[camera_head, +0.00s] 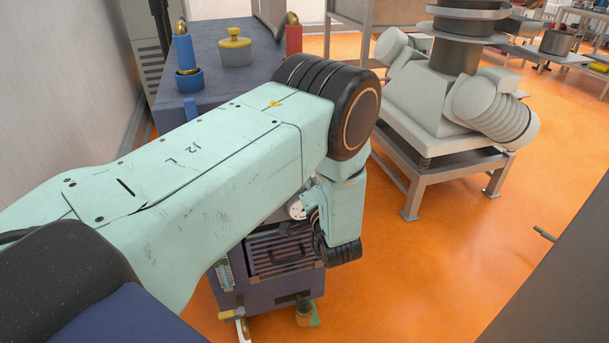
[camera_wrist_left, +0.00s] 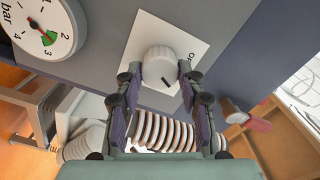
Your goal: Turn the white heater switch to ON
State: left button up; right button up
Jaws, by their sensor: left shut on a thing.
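The white heater switch is a round ribbed knob (camera_wrist_left: 161,68) on a white square plate in the left wrist view. A black mark on its face points toward the lower right of the picture. Lettering on the plate beside the knob is partly covered by a finger, so I cannot read it whole. My left gripper (camera_wrist_left: 159,78) has one finger on each side of the knob and is shut on it. In the head view my left arm hides the knob and most of the gripper. My right gripper is in neither view.
A round pressure gauge (camera_wrist_left: 42,28) sits left of the knob on the grey panel (camera_wrist_left: 95,62). A brass fitting with a red handle (camera_wrist_left: 250,121) is at the right. In the head view, the blue-grey cabinet (camera_head: 252,297) stands below my arm; open orange floor (camera_head: 410,280) lies to its right.

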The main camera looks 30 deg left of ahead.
pick_arm(q)
jog(key=shift+f, duration=0.1)
dwell(0.4)
jog(key=o, duration=1.2)
jog(key=shift+v, duration=3.8)
